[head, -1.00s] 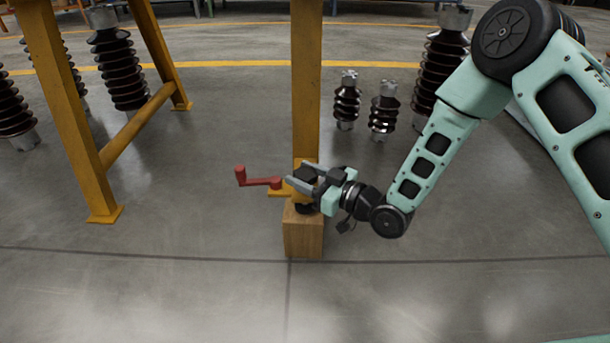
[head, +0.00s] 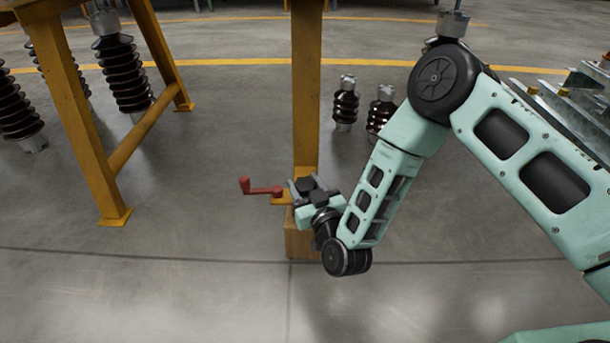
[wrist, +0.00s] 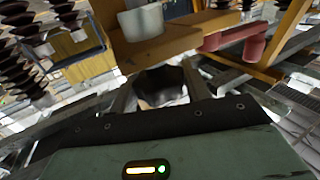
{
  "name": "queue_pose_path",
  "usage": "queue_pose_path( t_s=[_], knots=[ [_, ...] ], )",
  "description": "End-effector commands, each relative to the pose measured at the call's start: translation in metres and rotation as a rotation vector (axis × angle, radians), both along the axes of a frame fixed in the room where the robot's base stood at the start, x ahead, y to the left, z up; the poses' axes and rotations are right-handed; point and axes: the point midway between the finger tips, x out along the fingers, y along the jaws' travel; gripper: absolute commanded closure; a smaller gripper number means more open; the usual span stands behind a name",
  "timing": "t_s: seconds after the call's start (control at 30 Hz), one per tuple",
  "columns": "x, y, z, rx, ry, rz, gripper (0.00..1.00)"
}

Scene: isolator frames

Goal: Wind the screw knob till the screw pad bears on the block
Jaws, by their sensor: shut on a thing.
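A dark faceted screw knob (wrist: 160,85) sits between my gripper's fingers in the wrist view. My gripper (head: 304,186) is shut on it, beside the yellow bracket at the foot of a yellow post. The wooden block (head: 299,242) stands on the floor below, partly covered by my wrist. The screw pad is hidden behind my gripper and wrist now, so I cannot tell whether it touches the block.
A red crank handle (head: 262,190) sticks out to the left of the bracket, close to my gripper; it also shows in the wrist view (wrist: 238,38). The yellow post (head: 306,100) rises behind. Ribbed insulators (head: 345,105) stand farther back. Floor in front is clear.

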Motion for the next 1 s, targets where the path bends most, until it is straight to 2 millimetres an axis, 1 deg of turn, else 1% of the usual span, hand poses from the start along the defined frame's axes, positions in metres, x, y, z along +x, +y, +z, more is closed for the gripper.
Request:
queue_pose_path(
  t_s=[0.03, 0.7, 1.0],
  knots=[
    [-0.0025, 0.0019, 0.0042, -0.001, 0.005, -0.04, 0.75],
    [-0.0015, 0.0016, 0.0025, 0.001, -0.001, -0.676, 0.75],
    [-0.0009, 0.0011, 0.0006, 0.002, 0.0, -0.906, 0.75]
  ],
)
